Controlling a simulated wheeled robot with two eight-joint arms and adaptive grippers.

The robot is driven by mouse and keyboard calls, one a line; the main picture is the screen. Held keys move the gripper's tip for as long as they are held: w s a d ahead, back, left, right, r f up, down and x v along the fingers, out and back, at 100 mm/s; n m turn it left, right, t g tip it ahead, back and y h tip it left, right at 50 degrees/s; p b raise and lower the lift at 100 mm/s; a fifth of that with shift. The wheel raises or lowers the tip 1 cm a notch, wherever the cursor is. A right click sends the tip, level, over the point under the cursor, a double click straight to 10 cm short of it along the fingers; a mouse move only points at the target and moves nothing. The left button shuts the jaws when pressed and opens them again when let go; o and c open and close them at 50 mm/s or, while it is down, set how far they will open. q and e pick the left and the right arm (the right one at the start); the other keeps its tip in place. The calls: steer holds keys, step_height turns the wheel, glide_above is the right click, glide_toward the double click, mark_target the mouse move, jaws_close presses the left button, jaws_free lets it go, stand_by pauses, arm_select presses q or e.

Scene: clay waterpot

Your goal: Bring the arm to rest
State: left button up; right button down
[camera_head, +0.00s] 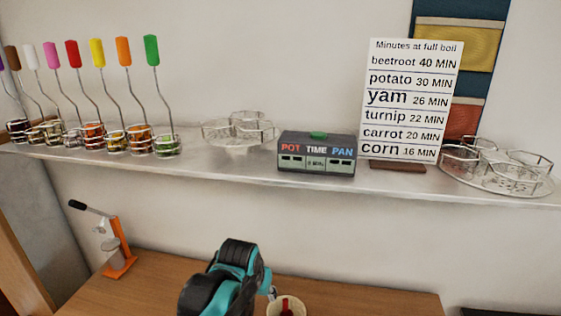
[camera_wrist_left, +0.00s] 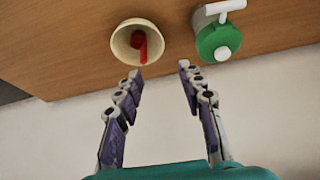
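My left arm (camera_head: 225,278) rises in teal and black at the bottom middle of the head view; its fingers are mostly hidden there. In the left wrist view my left gripper (camera_wrist_left: 157,82) is open, with two purple-grey fingers wide apart and nothing between them. A cream bowl (camera_wrist_left: 122,45) with a red object (camera_wrist_left: 139,44) in it lies beyond the left fingertip. A white container with a green lid (camera_wrist_left: 220,40) lies beyond the right fingertip. The cream bowl also shows in the head view (camera_head: 273,309), just right of my arm. My right gripper is not in view.
A wooden counter (camera_head: 165,285) runs below a wall shelf (camera_head: 225,170). The shelf holds several coloured-handle ladles, two wire racks (camera_head: 237,132) (camera_head: 500,178), a pot timer box (camera_head: 316,155) and a boil-times sign (camera_head: 408,100). An orange press (camera_head: 120,258) stands on the counter's left.

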arm_select(q)
steer(key=s+a+f+n+t, duration=0.1)
steer(key=s+a+f, duration=0.1)
steer(key=s+a, duration=0.4)
steer(key=s+a+f+n+t+y+b, duration=0.1)
steer(key=s+a+f, duration=0.1)
steer(key=s+a, duration=0.4)
steer(key=s, duration=0.5)
steer(key=shift+a+f+n+b, duration=0.3)
steer(key=shift+f+n, duration=0.05)
steer(key=shift+n, duration=0.05)
stand_by(0.6)
